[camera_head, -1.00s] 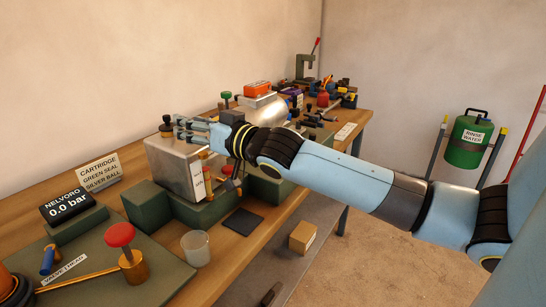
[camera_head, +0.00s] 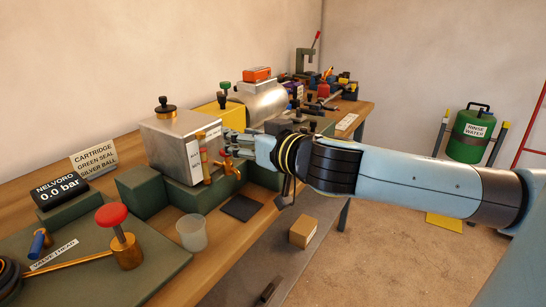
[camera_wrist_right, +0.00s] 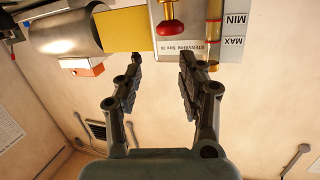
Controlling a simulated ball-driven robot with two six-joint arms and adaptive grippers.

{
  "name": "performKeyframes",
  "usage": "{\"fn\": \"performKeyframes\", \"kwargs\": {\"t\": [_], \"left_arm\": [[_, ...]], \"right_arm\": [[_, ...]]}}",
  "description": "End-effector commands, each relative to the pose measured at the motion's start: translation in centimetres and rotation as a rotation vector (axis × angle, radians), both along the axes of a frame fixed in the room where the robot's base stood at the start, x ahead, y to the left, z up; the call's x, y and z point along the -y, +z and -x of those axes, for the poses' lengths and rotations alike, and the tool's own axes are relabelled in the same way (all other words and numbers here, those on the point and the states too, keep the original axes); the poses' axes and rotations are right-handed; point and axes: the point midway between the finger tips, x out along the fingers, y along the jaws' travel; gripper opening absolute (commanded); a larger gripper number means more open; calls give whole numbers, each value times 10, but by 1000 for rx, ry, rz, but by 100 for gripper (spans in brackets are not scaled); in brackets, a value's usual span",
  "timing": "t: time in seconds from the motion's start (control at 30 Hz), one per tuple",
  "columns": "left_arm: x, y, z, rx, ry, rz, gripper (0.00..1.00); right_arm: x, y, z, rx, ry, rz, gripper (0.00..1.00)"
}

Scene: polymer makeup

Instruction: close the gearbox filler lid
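The gearbox appears to be the silver metal box (camera_head: 172,140) on the bench. A brass cap with a dark knob (camera_head: 165,108) stands upright on its top and looks like the filler lid; whether it is fully seated I cannot tell. The right gripper (camera_head: 225,145) is beside the box's right front side, lower than the cap, close to a brass tap (camera_head: 228,168). In the right wrist view the right gripper (camera_wrist_right: 159,75) has its fingers apart with nothing between them. A red knob (camera_wrist_right: 170,27) shows beyond the fingertips. The left gripper is not in view.
A sight tube (camera_head: 204,160) stands on the box front. A yellow block (camera_head: 212,113) and silver cylinder (camera_head: 262,101) lie behind it. A clear cup (camera_head: 193,233), a dark pad (camera_head: 242,207) and a red-knobbed valve (camera_head: 120,235) are in front. Air above the box is clear.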

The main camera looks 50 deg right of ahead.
Motion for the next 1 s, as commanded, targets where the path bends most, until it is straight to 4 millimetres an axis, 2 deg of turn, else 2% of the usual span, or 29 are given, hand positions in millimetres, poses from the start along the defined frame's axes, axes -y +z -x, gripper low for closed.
{"fn": "performKeyframes", "kwargs": {"t": [0.23,0.5,0.7,1.0], "left_arm": [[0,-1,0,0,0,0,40],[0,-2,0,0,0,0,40],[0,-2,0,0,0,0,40],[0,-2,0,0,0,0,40]], "right_arm": [[7,-49,26,-187,-113,38,40],[2,-95,57,-399,-159,69,40],[-5,-116,73,-502,-158,79,40],[-8,-123,79,-541,-153,85,40]]}}
